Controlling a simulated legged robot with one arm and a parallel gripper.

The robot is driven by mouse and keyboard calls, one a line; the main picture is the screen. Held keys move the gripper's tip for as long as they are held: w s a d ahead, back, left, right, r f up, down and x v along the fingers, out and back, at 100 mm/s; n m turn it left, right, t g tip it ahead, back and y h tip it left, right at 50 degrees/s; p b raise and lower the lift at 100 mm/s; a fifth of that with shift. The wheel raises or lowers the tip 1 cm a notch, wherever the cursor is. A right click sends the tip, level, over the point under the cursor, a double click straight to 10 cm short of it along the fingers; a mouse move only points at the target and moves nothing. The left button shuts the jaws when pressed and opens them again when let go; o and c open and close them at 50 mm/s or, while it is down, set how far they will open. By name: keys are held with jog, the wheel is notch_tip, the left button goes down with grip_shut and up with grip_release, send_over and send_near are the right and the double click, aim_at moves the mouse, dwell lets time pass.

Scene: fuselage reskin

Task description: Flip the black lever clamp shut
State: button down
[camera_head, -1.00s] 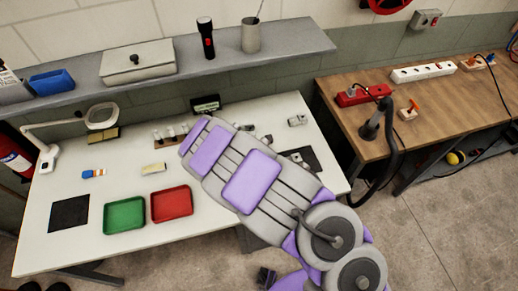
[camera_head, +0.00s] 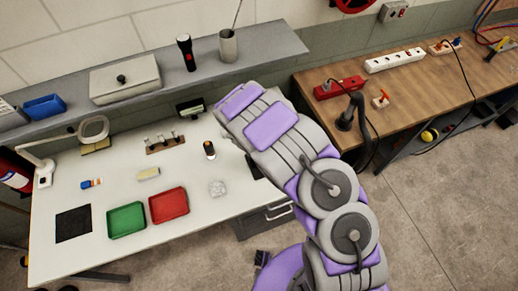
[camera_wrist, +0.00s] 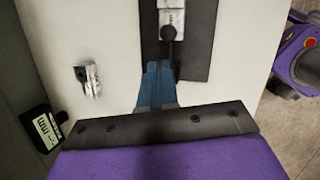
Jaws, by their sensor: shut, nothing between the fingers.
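In the wrist view a metal clamp (camera_wrist: 171,17) with a black lever (camera_wrist: 169,38) stands on a dark plate (camera_wrist: 197,45) on the white table. The lever ends in a dark rounded tip pointing toward my gripper. My gripper (camera_wrist: 158,68), with blue fingers, is shut and empty just short of the lever tip. I cannot tell whether the fingers touch it. In the head view my arm hides the gripper and the clamp.
A small metal fitting (camera_wrist: 88,79) and a digital display (camera_wrist: 45,131) lie left in the wrist view. In the head view, green (camera_head: 126,234) and red (camera_head: 169,219) trays, a dark cylinder (camera_head: 209,150) and a clear block (camera_head: 217,188) sit on the table (camera_head: 90,256).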

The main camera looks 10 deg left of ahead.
jog(key=shift+d+r+p, duration=0.1)
jog(key=shift+r+p, duration=0.35)
jog(key=shift+r, duration=0.2)
jog(key=d+r+p, duration=0.3)
jog(key=d+r, duration=0.2)
jog(key=r, duration=0.7)
jog(key=shift+s+d+r, duration=0.2)
jog(key=shift+d+r, duration=0.05)
jog(key=shift+d, duration=0.1)
